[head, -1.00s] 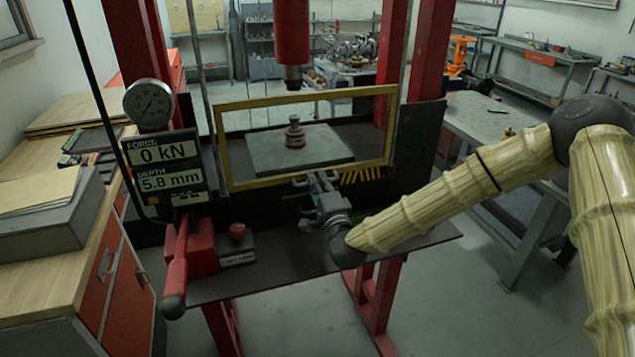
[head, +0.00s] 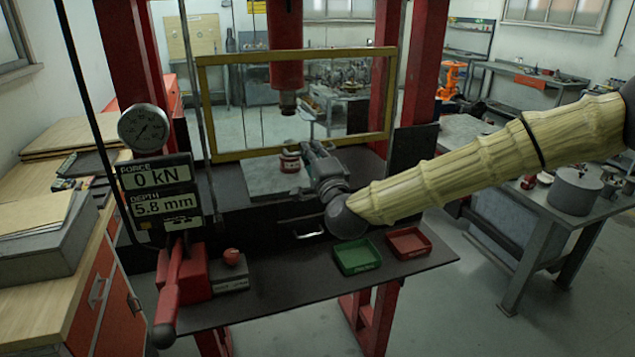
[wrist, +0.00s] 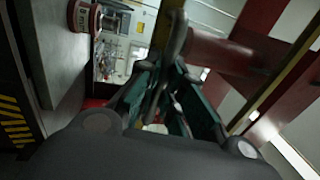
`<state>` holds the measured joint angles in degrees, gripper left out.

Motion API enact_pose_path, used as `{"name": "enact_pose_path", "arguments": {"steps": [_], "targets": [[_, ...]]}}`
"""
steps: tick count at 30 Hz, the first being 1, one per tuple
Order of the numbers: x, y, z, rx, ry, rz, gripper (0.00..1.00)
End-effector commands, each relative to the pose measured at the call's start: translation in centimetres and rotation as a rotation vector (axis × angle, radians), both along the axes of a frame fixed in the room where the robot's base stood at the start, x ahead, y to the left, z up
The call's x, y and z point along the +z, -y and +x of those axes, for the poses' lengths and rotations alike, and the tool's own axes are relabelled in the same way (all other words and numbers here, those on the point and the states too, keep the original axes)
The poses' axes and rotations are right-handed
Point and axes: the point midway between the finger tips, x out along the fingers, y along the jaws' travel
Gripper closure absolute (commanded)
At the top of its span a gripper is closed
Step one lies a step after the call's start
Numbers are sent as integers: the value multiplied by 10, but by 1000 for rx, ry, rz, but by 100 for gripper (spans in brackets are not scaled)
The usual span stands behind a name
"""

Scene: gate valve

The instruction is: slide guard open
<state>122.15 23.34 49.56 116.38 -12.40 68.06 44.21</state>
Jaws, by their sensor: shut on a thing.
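The guard, a clear pane in a yellow frame (head: 300,55), stands raised across the front of the red press. Its lower bar is above the press plate (head: 250,180), leaving a gap beneath. My gripper (head: 314,150) is at the guard's lower edge, right of its middle. In the wrist view my gripper (wrist: 168,88) has its dark green fingers on both sides of a grey bar, the guard handle (wrist: 170,58). It is shut on that handle. The exact contact is partly hidden by the gripper body.
A small red-and-white part (head: 290,161) sits on the plate under the ram (head: 286,72). A green tray (head: 357,257) and a red tray (head: 408,243) lie on the front shelf. A red lever (head: 172,285) and a readout (head: 158,188) of 0 kN, 5.8 mm stand left.

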Motion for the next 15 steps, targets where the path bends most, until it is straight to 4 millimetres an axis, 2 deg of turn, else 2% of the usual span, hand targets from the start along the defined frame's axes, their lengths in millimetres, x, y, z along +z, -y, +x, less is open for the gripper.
{"name": "enact_pose_path", "arguments": {"steps": [1, 6, 10, 15], "targets": [[18, 1, 0, -2, 5, 3, 100], [54, 0, 0, -1, 4, 1, 100], [72, 1, 0, -1, 4, 2, 100], [84, 0, 0, -1, 0, 1, 100]]}}
